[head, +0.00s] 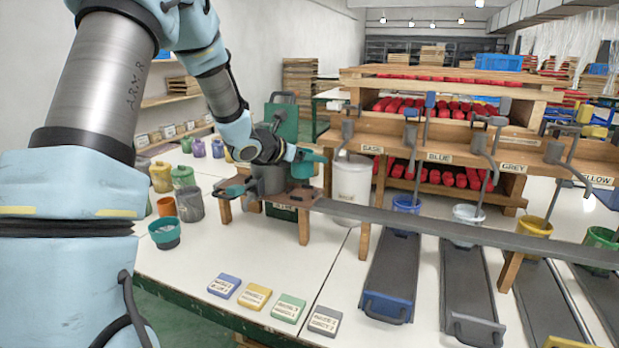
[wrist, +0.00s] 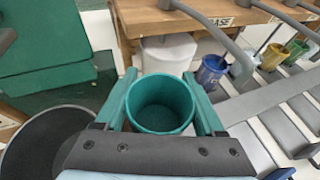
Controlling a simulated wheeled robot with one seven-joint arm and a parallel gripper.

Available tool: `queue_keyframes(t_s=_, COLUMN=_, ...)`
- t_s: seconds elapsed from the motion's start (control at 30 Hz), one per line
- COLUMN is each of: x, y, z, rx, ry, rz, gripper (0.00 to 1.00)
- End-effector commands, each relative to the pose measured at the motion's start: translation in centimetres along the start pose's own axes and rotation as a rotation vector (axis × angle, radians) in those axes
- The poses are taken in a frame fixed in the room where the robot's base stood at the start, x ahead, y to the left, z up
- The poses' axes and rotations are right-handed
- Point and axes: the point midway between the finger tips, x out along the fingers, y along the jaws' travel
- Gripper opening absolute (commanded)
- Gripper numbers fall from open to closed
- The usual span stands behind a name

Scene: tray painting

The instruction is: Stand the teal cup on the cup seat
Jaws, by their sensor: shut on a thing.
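The teal cup (wrist: 160,108) is upright between the two teal fingers of my gripper (wrist: 161,92) in the wrist view, and its open top faces the camera. It looks empty inside. In the head view my gripper (head: 308,157) is above the right part of a brown wooden stand (head: 290,203), with the teal cup (head: 302,170) partly hidden by it. I cannot tell whether the cup's base touches anything. I cannot clearly make out the cup seat; the cup and gripper may cover it.
A grey drum (head: 268,181) stands close left of my gripper. A white bucket (head: 352,185) is just right. A grey rail (head: 450,232) runs right from the stand.

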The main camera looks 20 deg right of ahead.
Motion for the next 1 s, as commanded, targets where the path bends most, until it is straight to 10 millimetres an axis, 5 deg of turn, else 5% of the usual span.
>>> queue_keyframes(t_s=0.4, x=1.9, y=-0.1, z=-4.6, rx=-0.002, ry=0.002, rz=-0.001, gripper=0.16)
queue_keyframes(t_s=0.87, x=2.3, y=0.0, z=-5.5, rx=0.001, ry=-0.002, rz=0.001, gripper=0.16)
queue_keyframes(t_s=0.9, x=2.3, y=0.0, z=-5.4, rx=0.000, ry=-0.001, rz=0.001, gripper=0.73)
queue_keyframes(t_s=1.0, x=2.2, y=0.0, z=-5.4, rx=0.000, ry=-0.001, rz=0.000, gripper=0.83)
